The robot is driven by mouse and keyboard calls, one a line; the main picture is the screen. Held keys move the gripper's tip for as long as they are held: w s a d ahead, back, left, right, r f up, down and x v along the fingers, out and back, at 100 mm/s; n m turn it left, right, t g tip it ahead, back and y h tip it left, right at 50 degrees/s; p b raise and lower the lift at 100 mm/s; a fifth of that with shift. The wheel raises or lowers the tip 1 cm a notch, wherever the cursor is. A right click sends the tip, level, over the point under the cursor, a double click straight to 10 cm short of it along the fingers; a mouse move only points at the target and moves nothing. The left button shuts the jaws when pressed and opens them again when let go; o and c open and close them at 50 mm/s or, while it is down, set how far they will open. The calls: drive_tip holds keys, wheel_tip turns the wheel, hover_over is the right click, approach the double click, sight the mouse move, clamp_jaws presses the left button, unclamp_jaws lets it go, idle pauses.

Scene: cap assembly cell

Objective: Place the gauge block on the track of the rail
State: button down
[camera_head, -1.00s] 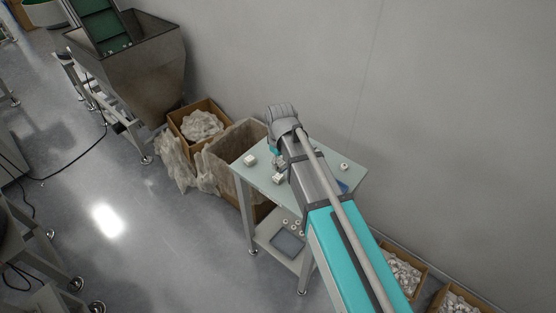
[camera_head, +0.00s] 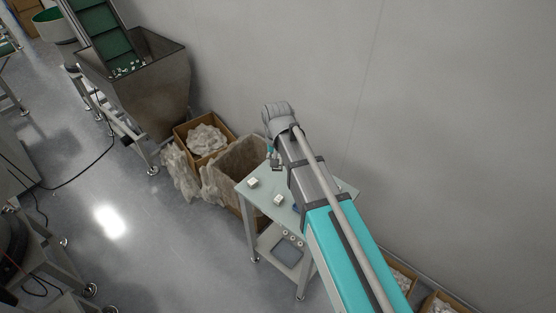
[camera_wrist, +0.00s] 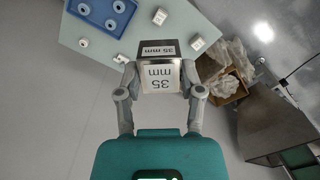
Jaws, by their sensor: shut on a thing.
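My gripper (camera_wrist: 159,88) is shut on a metallic gauge block (camera_wrist: 161,80), its fingers on the block's left and right sides. The block has white labels reading "35 mm" and is clear of the table in the wrist view. In the head view my gripper (camera_head: 276,161) is small, near the far edge of the small table (camera_head: 262,210). I cannot make out a rail or its track in either view; my arm covers much of the table.
Cardboard boxes with plastic liners (camera_head: 207,140) and a metal hopper (camera_head: 150,90) stand beyond. A wall runs behind. Open floor lies left.

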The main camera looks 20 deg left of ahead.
drive_tip(key=r+m+p, duration=0.1)
drive_tip(key=r+p, duration=0.1)
drive_tip(key=r, duration=0.1)
drive_tip(key=r+m+p, duration=0.2)
drive_tip(key=r+p, duration=0.1)
drive_tip(key=shift+s+a+r, duration=0.1)
drive_tip(key=shift+a+r, duration=0.1)
drive_tip(key=shift+m, duration=0.3)
